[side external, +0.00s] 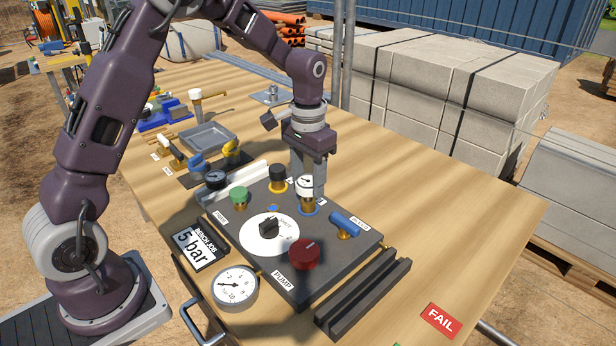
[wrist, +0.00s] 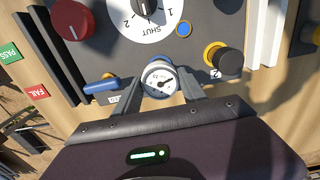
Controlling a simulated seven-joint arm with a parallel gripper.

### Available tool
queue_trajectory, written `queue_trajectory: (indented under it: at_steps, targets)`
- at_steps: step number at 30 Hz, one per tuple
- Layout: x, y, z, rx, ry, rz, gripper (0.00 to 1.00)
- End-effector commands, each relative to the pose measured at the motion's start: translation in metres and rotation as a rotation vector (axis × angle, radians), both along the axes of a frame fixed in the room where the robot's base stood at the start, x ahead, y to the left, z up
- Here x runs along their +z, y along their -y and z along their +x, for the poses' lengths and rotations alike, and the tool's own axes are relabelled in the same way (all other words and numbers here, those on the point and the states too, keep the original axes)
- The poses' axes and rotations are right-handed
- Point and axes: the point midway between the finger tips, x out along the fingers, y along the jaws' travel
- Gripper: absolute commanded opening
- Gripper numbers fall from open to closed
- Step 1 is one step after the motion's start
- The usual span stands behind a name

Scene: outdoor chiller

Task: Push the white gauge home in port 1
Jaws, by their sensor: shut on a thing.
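The white gauge (side external: 305,184) has a round white dial and a brass stem. It stands upright over a blue-ringed port (side external: 309,208) on the dark panel (side external: 325,258). My gripper (side external: 308,190) is shut on the gauge, pointing down from above. In the wrist view, the gauge (wrist: 160,79) faces the camera between the two fingers of my gripper (wrist: 162,90). A blue ring shows just past the dial. The stem's lower end meets the port, but I cannot tell how deep it sits. The port's number is hidden.
A black cap on a yellow-ringed port (side external: 278,180) and a blue-handled valve (side external: 345,224) flank the gauge. A green knob (side external: 239,197), a black selector (side external: 268,228) and a red knob (side external: 304,254) are on the panel. The wooden table right of the panel is mostly clear.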

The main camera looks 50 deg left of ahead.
Motion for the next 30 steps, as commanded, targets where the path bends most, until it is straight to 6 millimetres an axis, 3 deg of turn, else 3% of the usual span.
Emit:
queue_trajectory:
  at_steps: [25,26,29,30]
  targets:
    - [-0.016,0.000,0.000,0.000,0.001,0.000,0.00]
    - [-0.016,0.000,0.000,0.000,0.001,0.000,0.53]
    - [-0.016,0.000,0.000,0.000,0.001,0.000,0.73]
    - [-0.016,0.000,0.000,0.000,0.001,0.000,0.74]
